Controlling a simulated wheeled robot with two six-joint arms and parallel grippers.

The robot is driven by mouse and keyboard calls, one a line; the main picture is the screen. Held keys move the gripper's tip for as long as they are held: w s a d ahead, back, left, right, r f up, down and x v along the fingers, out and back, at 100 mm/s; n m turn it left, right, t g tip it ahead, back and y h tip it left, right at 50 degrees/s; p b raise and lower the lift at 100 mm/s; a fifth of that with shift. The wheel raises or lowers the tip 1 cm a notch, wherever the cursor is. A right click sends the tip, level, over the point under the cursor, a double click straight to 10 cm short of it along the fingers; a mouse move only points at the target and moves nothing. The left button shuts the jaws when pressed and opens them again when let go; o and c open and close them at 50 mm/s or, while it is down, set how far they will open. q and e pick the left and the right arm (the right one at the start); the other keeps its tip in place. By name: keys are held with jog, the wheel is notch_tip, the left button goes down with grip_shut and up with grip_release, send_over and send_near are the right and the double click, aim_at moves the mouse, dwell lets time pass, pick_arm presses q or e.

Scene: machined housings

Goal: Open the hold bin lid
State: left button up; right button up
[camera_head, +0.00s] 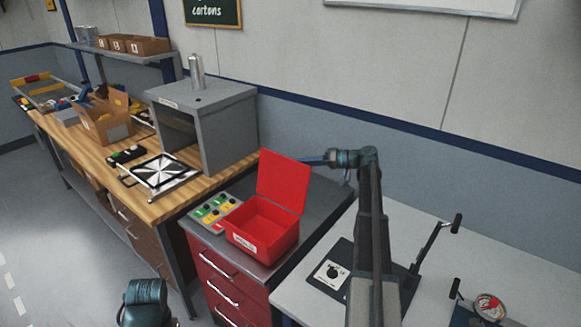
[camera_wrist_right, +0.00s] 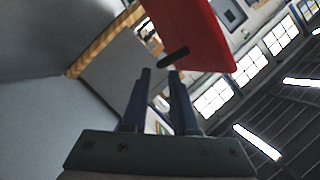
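The red hold bin (camera_head: 262,232) sits on top of the red drawer cabinet, with a white label on its front. Its red lid (camera_head: 283,181) stands raised, leaning slightly back, and the bin's inside shows. My right gripper (camera_head: 308,162) is at the lid's right side near its upper part, its tips partly hidden by the lid. In the right wrist view, the right gripper's fingers (camera_wrist_right: 159,72) are apart with nothing between them. The lid (camera_wrist_right: 197,32) and a black handle bar (camera_wrist_right: 174,57) are just beyond the fingertips. My left gripper is not in view.
A grey box-like enclosure (camera_head: 228,130) stands on the wooden bench behind.

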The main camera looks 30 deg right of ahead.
aim_at(291, 163)
jog(key=shift+b+x, duration=0.55)
jog(key=shift+x, duration=2.55)
grip_shut()
